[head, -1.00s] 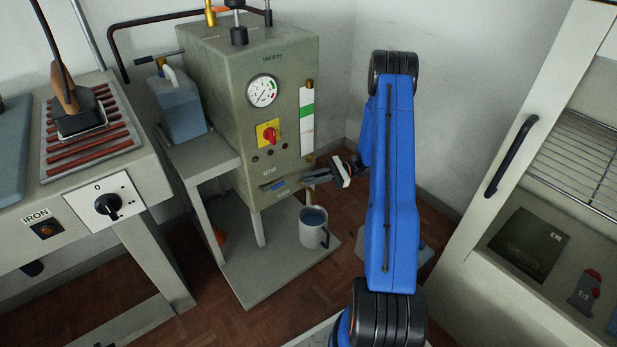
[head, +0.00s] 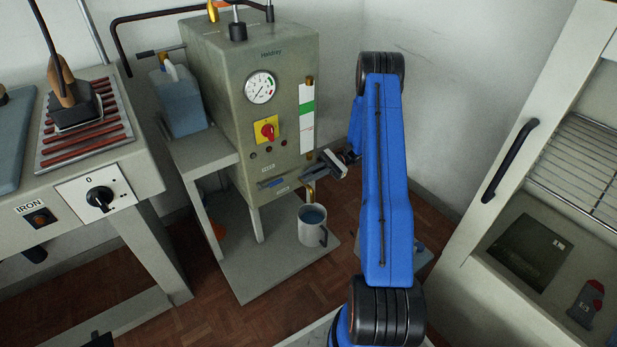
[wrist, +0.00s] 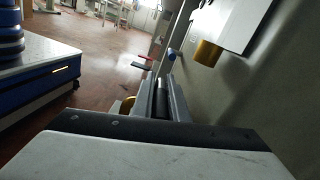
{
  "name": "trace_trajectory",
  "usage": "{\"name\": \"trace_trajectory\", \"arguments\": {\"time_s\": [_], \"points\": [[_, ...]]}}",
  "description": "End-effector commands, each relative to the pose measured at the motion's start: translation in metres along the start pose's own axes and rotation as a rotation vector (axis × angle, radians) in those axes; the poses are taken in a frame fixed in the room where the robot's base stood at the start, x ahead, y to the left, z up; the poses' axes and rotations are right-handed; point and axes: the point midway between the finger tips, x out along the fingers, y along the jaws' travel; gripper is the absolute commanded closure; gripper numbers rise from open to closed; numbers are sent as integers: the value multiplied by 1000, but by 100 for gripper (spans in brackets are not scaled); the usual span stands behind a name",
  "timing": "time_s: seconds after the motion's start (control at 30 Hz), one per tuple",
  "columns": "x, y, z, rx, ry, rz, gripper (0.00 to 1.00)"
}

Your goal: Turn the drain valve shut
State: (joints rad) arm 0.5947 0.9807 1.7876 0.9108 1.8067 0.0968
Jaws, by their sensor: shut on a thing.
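The drain valve shows low on the front of the grey-green boiler (head: 245,110), mostly behind my gripper. Its brass spout (head: 311,195) points down above a mug. A lever-like part with blue on it (head: 271,183) lies near my fingertips, roughly sideways along the front. My gripper (head: 296,176) reaches in from the right and is shut on the valve lever. In the wrist view a dark rod (wrist: 160,99) sits between the fingers, with a blue end (wrist: 172,55) beyond them. The lever's exact angle is hard to tell.
The pale mug (head: 309,232) holds liquid and stands on the low shelf under the spout. A gauge (head: 260,87), a red knob (head: 267,131) and a sight glass (head: 307,118) are above. An ironing table (head: 85,150) is left, a cabinet (head: 500,170) right.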

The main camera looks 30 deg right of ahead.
Motion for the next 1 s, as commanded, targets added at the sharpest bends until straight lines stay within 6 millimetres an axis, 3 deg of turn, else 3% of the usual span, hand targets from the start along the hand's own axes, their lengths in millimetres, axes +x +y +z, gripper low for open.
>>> {"name": "trace_trajectory", "arguments": {"time_s": [0.1, 0.13, 0.2, 0.63, 1.0], "points": [[-1, -2, 1, -4, 3, -3, 100], [-1, -2, 1, -4, 3, -3, 82], [-1, -2, 0, -4, 2, -3, 68], [-9, -1, 0, -2, 2, -3, 68], [-76, -1, 0, -4, 3, -4, 68]]}}
